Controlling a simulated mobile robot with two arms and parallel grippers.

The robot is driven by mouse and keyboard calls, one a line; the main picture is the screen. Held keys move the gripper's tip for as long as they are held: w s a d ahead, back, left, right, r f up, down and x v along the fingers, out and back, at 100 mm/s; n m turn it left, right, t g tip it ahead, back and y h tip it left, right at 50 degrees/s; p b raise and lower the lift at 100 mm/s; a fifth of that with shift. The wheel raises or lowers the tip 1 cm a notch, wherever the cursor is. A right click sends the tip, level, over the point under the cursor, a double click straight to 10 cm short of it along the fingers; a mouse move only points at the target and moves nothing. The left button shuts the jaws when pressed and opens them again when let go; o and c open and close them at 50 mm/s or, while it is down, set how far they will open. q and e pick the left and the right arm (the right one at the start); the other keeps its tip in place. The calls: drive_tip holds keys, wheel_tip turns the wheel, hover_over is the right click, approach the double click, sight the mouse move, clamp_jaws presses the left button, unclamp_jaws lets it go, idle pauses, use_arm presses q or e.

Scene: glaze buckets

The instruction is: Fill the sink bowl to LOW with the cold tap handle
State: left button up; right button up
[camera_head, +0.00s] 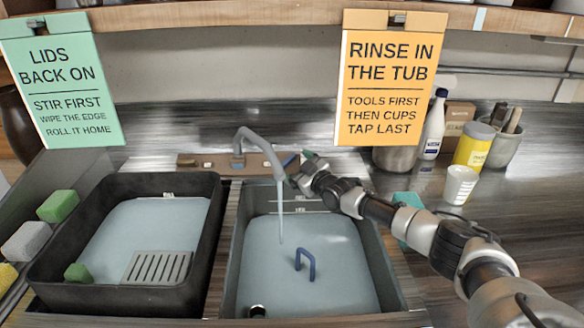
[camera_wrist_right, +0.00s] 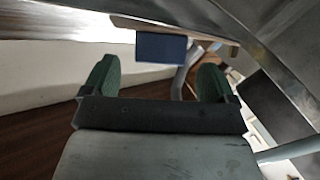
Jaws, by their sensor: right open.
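The sink bowl (camera_head: 236,262) is the right-hand dark tub, with a pale blue-grey surface inside. A thin stream of water (camera_head: 281,215) falls into it from the grey tap spout (camera_head: 259,148). Small pale marks show on its back wall; I cannot read LOW or the exact level. The blue cold tap handle (camera_head: 288,159) is at the right of the tap board, partly hidden by my right gripper (camera_head: 299,167). In the wrist view the handle (camera_wrist_right: 161,47) lies beyond and between the open green fingers (camera_wrist_right: 155,80), apparently untouched. My left gripper is out of view.
A blue loop handle (camera_head: 305,262) stands in the bowl. A second dark tub (camera_head: 213,245) with a grey grate (camera_head: 157,267) is at left. An orange sign (camera_head: 388,78) hangs above my right gripper. Bottles and a white cup (camera_head: 460,185) stand at right.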

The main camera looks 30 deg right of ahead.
drive_tip(key=shift+x, duration=1.1)
drive_tip(key=shift+s, duration=0.1)
